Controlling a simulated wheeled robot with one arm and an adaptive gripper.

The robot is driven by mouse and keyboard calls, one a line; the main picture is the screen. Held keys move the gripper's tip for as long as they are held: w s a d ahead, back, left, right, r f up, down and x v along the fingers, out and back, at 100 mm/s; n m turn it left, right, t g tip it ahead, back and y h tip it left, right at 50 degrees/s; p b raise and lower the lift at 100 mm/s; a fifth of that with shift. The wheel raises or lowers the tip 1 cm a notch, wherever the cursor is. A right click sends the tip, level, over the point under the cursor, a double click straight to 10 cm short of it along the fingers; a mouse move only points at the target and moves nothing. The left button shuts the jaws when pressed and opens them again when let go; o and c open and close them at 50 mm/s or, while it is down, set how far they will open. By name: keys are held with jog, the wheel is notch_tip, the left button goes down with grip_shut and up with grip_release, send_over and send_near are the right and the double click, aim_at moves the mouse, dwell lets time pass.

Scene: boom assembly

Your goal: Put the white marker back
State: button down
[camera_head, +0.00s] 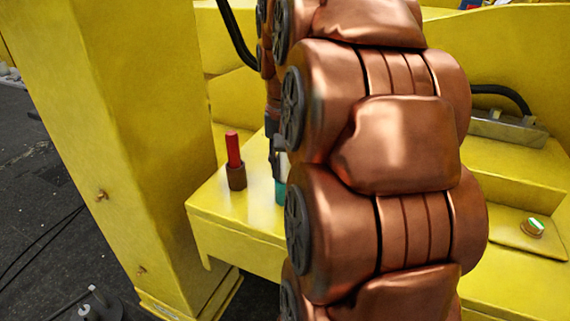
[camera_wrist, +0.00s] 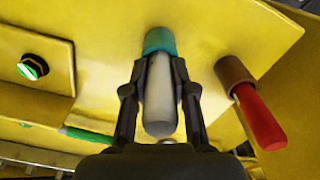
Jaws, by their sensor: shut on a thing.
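The white marker (camera_wrist: 159,98) is between the two fingers of my gripper (camera_wrist: 160,88), which is shut on it in the wrist view. Its far end meets the teal holder (camera_wrist: 159,41) on the yellow surface. I cannot tell how deep it sits in the holder. In the head view the teal holder (camera_head: 280,191) shows partly, with a bit of the white marker (camera_head: 282,164) directly above it. My copper arm hides most of both and much of my gripper (camera_head: 274,152).
A red marker (camera_head: 233,149) stands upright in a brown holder (camera_head: 236,177) to the left of the teal holder. A yellow post (camera_head: 100,130) rises further left. A button with a green light (camera_head: 533,226) is at the right. A green piece (camera_wrist: 85,135) shows in the wrist view.

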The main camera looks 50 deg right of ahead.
jog(key=shift+f, duration=0.2)
jog(key=c, duration=0.9)
grip_release()
jog(key=shift+r, duration=0.1)
jog(key=shift+c, duration=0.2)
jog(key=shift+r+b, duration=1)
jog(key=shift+r, duration=2.65)
notch_tip(320, 180, up, 5)
jog(key=p, duration=0.5)
